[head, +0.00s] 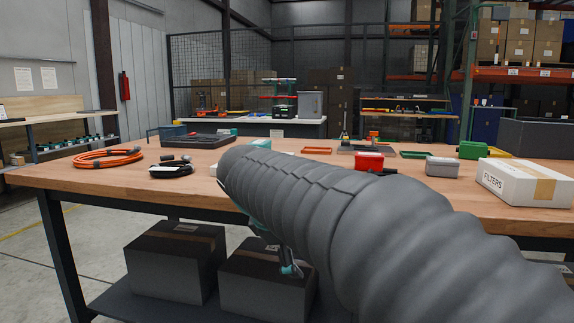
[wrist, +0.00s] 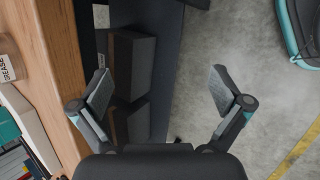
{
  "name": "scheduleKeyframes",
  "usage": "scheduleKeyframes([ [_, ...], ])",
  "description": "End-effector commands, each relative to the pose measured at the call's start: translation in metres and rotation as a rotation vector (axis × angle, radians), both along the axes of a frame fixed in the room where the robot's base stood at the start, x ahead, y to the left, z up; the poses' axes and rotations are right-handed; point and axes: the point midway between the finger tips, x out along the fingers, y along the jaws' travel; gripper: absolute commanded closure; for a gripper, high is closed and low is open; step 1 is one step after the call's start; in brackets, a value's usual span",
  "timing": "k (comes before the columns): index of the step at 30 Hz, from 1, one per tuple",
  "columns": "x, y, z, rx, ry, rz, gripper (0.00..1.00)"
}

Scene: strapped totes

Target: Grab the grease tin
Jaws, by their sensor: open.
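The grease tin (wrist: 7,68) shows at the far left edge of the wrist view, a pale container with part of the word GREASE readable; the rest is cut off. It stands on the wooden workbench (wrist: 50,45). I cannot make it out in the head view, where my arm covers the middle of the bench. My gripper (wrist: 162,90) is open and empty, its fingers wide apart. It is out past the bench's front edge, over the floor and lower shelf, apart from the tin. In the head view my arm mostly hides it.
In the head view the bench holds an orange cable coil (head: 108,158), a red box (head: 369,161), a grey box (head: 442,167) and a white FILTERS carton (head: 525,182). Dark boxes (head: 175,262) sit on the shelf below. A teal item (wrist: 8,125) lies near the tin.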

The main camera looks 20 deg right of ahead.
Motion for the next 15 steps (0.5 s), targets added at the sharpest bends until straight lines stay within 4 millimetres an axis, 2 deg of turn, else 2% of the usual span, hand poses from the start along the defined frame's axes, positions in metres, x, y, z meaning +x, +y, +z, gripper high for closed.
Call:
scheduleKeyframes([
  [1,0.021,-0.002,0.019,-0.071,0.048,0.05,0.0],
  [3,0.044,-0.006,0.037,-0.165,0.112,0.112,0.0],
  [12,0.136,-0.01,0.104,-0.54,0.419,0.302,0.0],
  [15,0.159,-0.006,0.119,-0.635,0.516,0.334,0.0],
])
